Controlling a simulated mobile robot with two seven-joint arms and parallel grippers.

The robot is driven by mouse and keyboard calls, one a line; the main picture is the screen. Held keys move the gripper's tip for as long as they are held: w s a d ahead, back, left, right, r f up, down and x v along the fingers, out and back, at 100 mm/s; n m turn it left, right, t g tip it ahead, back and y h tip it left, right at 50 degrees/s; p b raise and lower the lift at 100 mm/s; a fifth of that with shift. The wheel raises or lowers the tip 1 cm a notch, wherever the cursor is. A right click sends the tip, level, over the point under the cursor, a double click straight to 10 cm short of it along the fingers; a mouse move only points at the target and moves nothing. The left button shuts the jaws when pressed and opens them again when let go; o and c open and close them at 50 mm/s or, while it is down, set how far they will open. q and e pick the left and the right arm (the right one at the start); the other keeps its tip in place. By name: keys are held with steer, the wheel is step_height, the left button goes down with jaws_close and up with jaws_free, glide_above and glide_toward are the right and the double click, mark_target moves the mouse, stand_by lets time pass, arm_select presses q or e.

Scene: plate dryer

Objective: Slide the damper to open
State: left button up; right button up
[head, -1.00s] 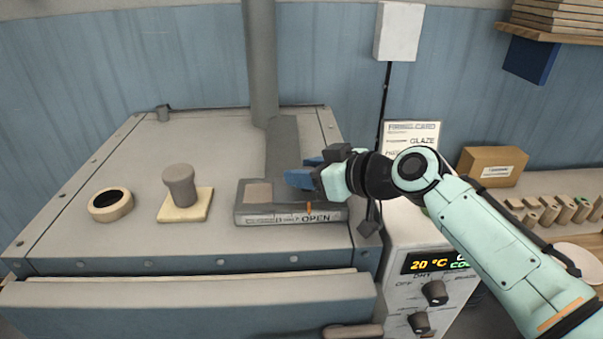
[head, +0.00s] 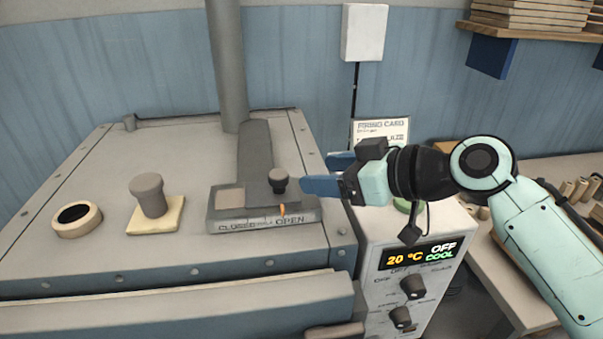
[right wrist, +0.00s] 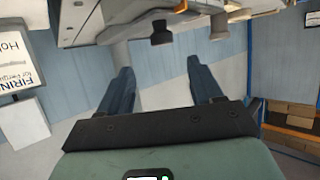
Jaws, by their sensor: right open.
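The damper is a grey slide housing (head: 228,226) on top of the dryer, marked CLOSED at its left and OPEN at its right. Its dark knob (head: 278,180) stands upright toward the OPEN end, above a small orange pointer (head: 282,210). My right gripper (head: 318,172) is just right of the knob, with its blue fingers spread, empty and apart from the knob. In the right wrist view, the open fingers (right wrist: 160,65) show with a dark knob (right wrist: 160,35) beyond them. My left gripper is not in view.
A grey plug on a pale square (head: 151,195) and a ring (head: 78,219) sit on the dryer top (head: 75,190) to the left. A flue pipe (head: 226,70) rises behind the damper. The control box (head: 385,305) stands below my right gripper and reads 20 °C, OFF, COOL.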

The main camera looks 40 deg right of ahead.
steer(key=shift+v, duration=1.5)
